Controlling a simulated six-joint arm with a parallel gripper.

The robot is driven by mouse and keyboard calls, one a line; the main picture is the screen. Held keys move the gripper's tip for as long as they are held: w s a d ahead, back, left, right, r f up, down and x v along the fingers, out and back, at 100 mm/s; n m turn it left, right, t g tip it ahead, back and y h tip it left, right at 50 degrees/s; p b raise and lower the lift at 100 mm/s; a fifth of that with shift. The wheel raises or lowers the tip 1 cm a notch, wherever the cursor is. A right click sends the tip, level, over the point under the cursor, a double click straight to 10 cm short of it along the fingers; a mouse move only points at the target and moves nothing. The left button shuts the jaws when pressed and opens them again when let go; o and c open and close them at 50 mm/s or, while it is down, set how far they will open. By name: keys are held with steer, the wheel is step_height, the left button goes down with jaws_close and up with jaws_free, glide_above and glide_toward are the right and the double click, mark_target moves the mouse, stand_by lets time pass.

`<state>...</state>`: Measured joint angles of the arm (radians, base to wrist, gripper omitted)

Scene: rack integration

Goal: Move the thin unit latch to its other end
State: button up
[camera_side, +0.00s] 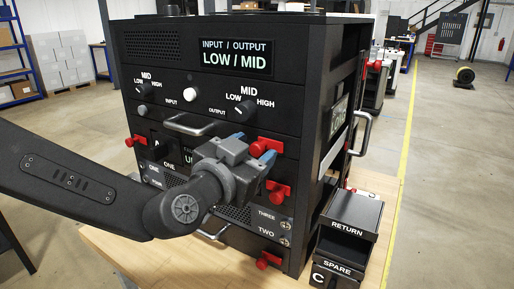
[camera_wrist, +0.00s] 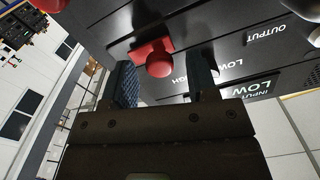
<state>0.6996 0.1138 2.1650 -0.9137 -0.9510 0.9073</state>
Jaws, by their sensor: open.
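A rack stack (camera_side: 285,95) of dark units has red latches on its front. The upper right latch (camera_side: 271,145) and the one below it (camera_side: 279,192) are at the right edge. Another latch (camera_side: 268,260) is near the bottom. My gripper (camera_side: 252,146) has its blue fingertips beside the upper right latch. In the wrist view, a red latch knob (camera_wrist: 160,63) shows between the spread fingers of my open gripper (camera_wrist: 163,78), with gaps on both sides. I cannot tell which latch belongs to the thin unit. My gripper and wrist hide part of the middle units.
A red latch (camera_side: 135,140) is at the front's left edge. Metal handles (camera_side: 190,125) stick out from the front. Black bins marked RETURN and SPARE (camera_side: 340,240) stand right of the stack on the wooden table (camera_side: 120,255). Open floor lies beyond.

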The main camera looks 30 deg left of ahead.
steer(key=shift+w, duration=0.95)
jaws_close()
